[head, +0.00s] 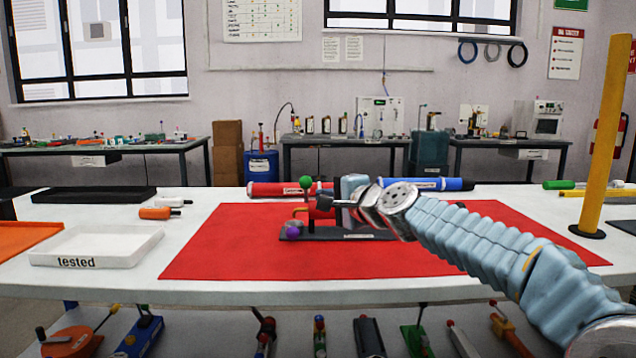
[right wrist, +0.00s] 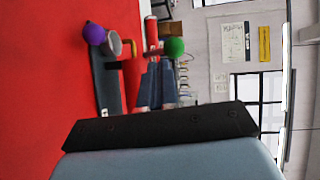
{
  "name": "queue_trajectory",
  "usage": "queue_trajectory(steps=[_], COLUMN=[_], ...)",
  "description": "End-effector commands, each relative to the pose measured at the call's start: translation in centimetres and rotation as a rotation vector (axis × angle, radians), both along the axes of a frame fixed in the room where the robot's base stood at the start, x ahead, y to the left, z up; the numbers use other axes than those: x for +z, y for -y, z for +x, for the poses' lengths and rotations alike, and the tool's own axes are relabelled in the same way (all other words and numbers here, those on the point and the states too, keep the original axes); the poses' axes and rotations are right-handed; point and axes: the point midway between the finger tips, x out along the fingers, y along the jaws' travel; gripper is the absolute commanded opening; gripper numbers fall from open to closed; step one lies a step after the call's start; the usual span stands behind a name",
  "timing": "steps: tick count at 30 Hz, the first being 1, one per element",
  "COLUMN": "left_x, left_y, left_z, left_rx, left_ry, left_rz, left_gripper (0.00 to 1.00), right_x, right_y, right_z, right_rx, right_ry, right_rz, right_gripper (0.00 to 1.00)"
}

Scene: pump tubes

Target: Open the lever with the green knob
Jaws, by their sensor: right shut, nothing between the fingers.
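The green knob (head: 306,182) stands upright on a lever of a small pump fixture at the middle of the red mat. It also shows in the right wrist view (right wrist: 174,47), just beyond my fingertips. The fixture's dark base plate (head: 345,235) lies on the mat and carries a purple knob (head: 292,232) low at its left end. My right gripper (head: 332,203) reaches in from the right, a little right of and below the green knob. It is shut and empty, and appears apart from the knob. My gripper and wrist partly hide the fixture. My left gripper is out of view.
The red mat (head: 230,252) has bare room left of the fixture. A red tube (head: 278,189) and a blue tube (head: 455,184) lie behind it. A white "tested" tray (head: 96,246) is at left. A yellow post (head: 606,140) stands at right.

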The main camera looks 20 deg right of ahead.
Motion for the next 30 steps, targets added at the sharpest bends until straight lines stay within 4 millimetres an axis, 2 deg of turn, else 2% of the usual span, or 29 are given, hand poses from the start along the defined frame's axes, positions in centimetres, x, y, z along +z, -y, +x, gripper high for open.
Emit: queue_trajectory(steps=[1,9,30], left_x=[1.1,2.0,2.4], left_y=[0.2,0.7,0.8], left_z=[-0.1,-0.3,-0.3], left_rx=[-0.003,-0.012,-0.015], left_ry=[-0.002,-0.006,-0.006], left_rz=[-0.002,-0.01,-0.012], left_gripper=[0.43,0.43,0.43], right_x=[0.7,0.9,1.2], right_y=[-0.3,-1.0,-0.9], right_z=[0.8,3.1,3.5], right_rx=[0.003,0.0,0.0], right_ry=[-0.001,0.0,0.0], right_rz=[-0.001,-0.001,-0.001], right_gripper=[0.0,0.0,0.0])
